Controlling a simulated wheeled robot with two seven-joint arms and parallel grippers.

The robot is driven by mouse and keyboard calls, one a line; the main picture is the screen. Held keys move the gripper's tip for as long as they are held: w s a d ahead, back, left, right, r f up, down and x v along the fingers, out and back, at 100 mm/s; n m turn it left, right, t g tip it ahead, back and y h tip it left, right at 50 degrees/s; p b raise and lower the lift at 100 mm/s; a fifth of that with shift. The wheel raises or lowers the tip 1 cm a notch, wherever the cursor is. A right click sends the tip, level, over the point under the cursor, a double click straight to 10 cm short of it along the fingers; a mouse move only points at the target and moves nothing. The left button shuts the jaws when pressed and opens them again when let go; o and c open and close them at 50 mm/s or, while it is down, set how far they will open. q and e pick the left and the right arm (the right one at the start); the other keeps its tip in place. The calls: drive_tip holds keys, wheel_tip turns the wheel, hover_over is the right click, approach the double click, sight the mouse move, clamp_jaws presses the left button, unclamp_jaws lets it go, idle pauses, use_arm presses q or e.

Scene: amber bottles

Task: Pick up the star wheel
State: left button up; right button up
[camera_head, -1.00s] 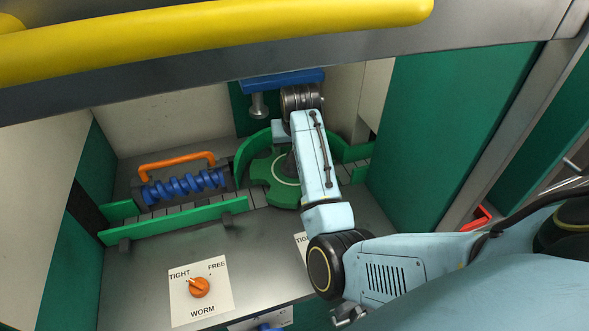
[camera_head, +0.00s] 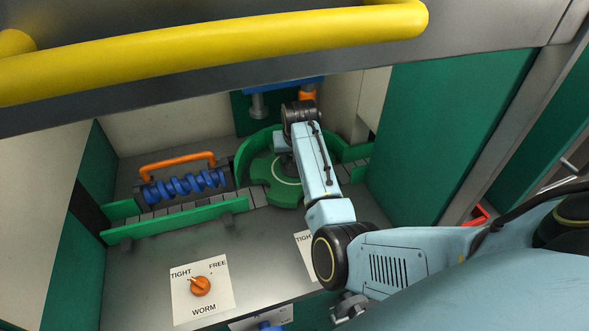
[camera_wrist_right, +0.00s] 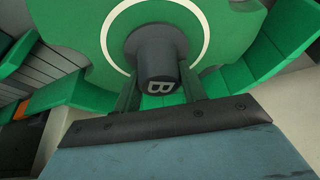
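The star wheel (camera_head: 262,170) is green with a pale ring and lies flat in the machine, inside a curved green guide. Whether the fingers touch the hub is unclear. In the head view my right wrist hides part of the wheel and most of the gripper. My left gripper is not in view.
A blue worm screw (camera_head: 185,187) with an orange handle (camera_head: 178,161) lies left of the wheel. A green rail (camera_head: 175,220) runs before it. A WORM knob (camera_head: 200,286) points toward TIGHT. A yellow bar (camera_head: 210,48) crosses above. A green panel (camera_head: 450,130) stands right.

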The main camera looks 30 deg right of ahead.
drive_tip(key=c, duration=0.5)
drive_tip(key=shift+w+r, duration=0.1)
drive_tip(key=shift+r, duration=0.05)
drive_tip(key=shift+r, duration=0.1)
drive_tip(key=shift+r, duration=0.55)
wheel_tip(320, 180, up, 2)
drive_tip(key=shift+r+b, duration=0.15)
drive_tip(key=shift+b, duration=0.25)
drive_tip(key=s+a, duration=0.3)
drive_tip(key=s, duration=0.5)
drive_tip(key=s+a+b, duration=0.1)
drive_tip(key=s+a, duration=0.3)
drive_tip(key=s, duration=0.4)
drive_tip(key=shift+s+a, duration=0.15)
drive_tip(key=shift+s, duration=0.15)
